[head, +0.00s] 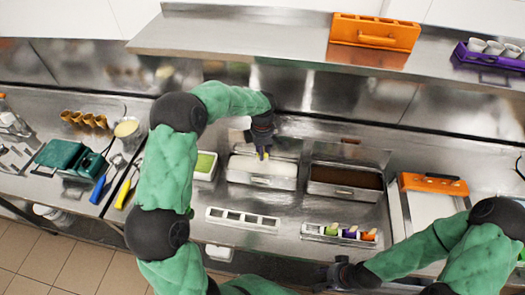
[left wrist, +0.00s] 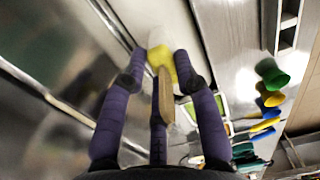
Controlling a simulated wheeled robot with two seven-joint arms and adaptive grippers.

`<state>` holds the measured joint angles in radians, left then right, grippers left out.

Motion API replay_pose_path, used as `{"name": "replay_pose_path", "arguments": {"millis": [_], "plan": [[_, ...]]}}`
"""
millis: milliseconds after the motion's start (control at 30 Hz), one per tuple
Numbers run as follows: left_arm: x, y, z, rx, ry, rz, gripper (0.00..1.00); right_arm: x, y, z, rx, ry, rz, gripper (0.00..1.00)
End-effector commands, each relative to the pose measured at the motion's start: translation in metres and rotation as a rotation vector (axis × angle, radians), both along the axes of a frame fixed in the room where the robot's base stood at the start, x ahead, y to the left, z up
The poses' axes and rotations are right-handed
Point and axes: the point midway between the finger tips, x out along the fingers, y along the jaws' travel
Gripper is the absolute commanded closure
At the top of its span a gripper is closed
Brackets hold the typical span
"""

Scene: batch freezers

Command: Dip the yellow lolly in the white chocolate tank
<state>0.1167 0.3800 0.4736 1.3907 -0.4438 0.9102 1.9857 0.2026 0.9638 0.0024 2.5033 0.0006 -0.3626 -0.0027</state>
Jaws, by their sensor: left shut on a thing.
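My left gripper (head: 262,138) is above the back edge of the white chocolate tank (head: 262,182), pointing down. It is shut on the wooden stick (left wrist: 165,95) of the yellow lolly (head: 262,153). In the left wrist view the lolly (left wrist: 160,62) sticks out beyond the purple fingers (left wrist: 163,85). A white patch shows at its far end; I cannot tell whether it is coating or background. In the head view I cannot tell whether the lolly touches the white chocolate. My right gripper (head: 338,274) is low at the counter's front, holding nothing I can see; its fingers are too small to judge.
A brown chocolate tank (head: 346,182) stands right of the white one, a green-filled tub (head: 205,163) left. In front are an empty slotted rack (head: 242,218) and a rack (head: 312,230) with green, purple and orange lollies. A shelf (head: 240,35) overhangs behind.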

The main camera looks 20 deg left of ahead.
Motion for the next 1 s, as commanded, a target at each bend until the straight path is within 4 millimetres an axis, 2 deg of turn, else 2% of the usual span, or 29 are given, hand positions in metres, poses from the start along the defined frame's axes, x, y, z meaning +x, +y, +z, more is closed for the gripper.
{"name": "replay_pose_path", "arguments": {"millis": [633,1000], "plan": [[0.000,0.000,0.049,0.000,-0.001,0.000,0.99,0.000,0.000,0.023,0.000,0.000,0.000,0.60],[0.000,0.000,0.050,0.000,0.000,0.000,0.99,0.000,0.000,0.023,0.000,0.000,0.000,0.60]]}}
